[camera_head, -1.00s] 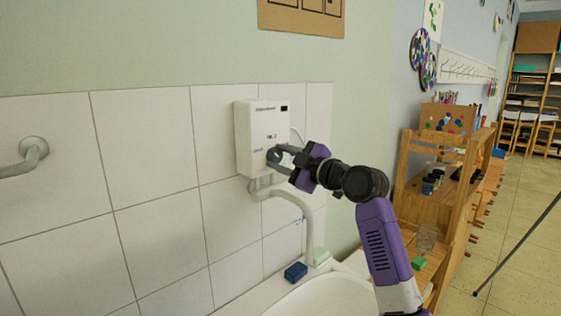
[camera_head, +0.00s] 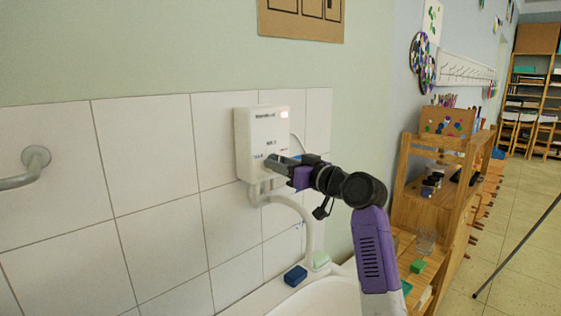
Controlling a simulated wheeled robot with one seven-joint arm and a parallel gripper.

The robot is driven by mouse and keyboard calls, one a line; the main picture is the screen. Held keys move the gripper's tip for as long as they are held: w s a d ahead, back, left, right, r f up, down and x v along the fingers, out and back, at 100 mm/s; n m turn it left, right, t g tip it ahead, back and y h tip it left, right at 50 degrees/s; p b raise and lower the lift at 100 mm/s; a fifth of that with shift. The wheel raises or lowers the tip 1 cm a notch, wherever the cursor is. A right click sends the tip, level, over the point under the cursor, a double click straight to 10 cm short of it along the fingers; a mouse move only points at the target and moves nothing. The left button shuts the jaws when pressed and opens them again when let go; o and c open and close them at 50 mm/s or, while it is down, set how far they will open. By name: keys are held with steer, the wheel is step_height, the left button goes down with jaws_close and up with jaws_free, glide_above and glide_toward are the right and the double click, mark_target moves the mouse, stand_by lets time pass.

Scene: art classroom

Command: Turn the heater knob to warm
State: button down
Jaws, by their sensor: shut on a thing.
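The white water heater (camera_head: 262,130) is a box on the tiled wall, with small printed text on its front. My gripper (camera_head: 272,162) comes from the right and is shut on the heater knob at the lower front of the box. The fingers cover the knob almost wholly, so its pointer and exact setting cannot be read. The gripper is rolled so that its fingers lie nearly one over the other in this view.
A white pipe (camera_head: 306,222) runs from the heater's underside to the basin (camera_head: 325,299). A blue block (camera_head: 295,275) and a pale green block (camera_head: 320,260) sit on the basin's rim. A wooden shelf (camera_head: 437,205) stands to the right. A grey rail (camera_head: 30,168) is on the left wall.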

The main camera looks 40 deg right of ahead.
steer(key=m+p, duration=0.2)
steer(key=m, duration=0.2)
steer(key=shift+m, duration=0.3)
steer(key=m+p, duration=0.2)
steer(key=m, duration=0.2)
steer(key=shift+f+m+p, duration=0.1)
steer(key=shift+m+p, duration=0.2)
steer(key=c, duration=0.9)
jaws_free()
